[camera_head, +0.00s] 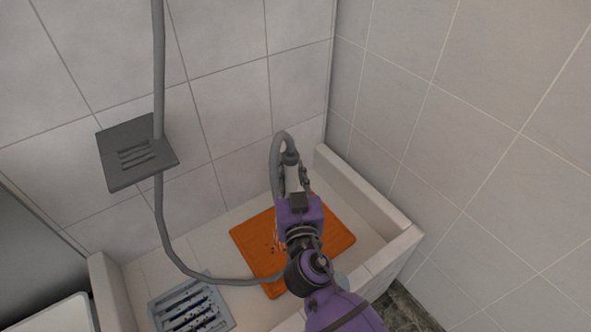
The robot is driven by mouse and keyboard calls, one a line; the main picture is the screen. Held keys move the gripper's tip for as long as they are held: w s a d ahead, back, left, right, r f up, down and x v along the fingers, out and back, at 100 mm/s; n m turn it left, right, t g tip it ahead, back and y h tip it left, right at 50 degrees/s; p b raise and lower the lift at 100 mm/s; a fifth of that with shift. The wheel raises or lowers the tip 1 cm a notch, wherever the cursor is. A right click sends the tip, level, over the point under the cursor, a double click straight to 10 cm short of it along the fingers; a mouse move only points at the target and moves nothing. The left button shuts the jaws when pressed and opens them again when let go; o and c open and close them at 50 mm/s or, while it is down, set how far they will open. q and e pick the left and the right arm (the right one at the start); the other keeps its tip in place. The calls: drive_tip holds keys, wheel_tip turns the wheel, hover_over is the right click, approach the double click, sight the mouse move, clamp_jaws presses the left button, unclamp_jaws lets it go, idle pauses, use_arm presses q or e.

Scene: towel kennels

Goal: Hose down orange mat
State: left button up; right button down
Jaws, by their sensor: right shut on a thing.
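The orange mat (262,243) lies flat in the raised tiled basin, with dark specks and pale marks near its middle. My right gripper (292,172) reaches over the mat from the lower right and is shut on the shower hose's sprayer (292,178). The grey hose (171,245) hangs down from above, loops across the basin and curves up over the sprayer. My right arm hides part of the mat, and I cannot tell whether water is flowing. My left gripper is not in view.
A grey slatted tray (191,305) with dark specks sits left of the mat. A grey wall shelf (137,153) sticks out at the upper left. The basin's raised rim (372,205) and tiled walls close in the right and back.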

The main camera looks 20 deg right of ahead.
drive_tip(key=shift+s+a+b, duration=0.25)
drive_tip(key=shift+a+b, duration=0.05)
drive_tip(key=shift+a, duration=0.4)
drive_tip(key=shift+s+a+b, duration=0.25)
drive_tip(key=shift+a, duration=0.45)
drive_tip(key=shift+s+a+b, duration=0.35)
drive_tip(key=shift+a+b, duration=0.1)
drive_tip(key=shift+a, duration=0.45)
drive_tip(key=shift+s+a+b, duration=0.3)
drive_tip(key=shift+a+b, duration=0.15)
drive_tip(key=shift+a, duration=0.45)
drive_tip(key=shift+r, duration=0.1)
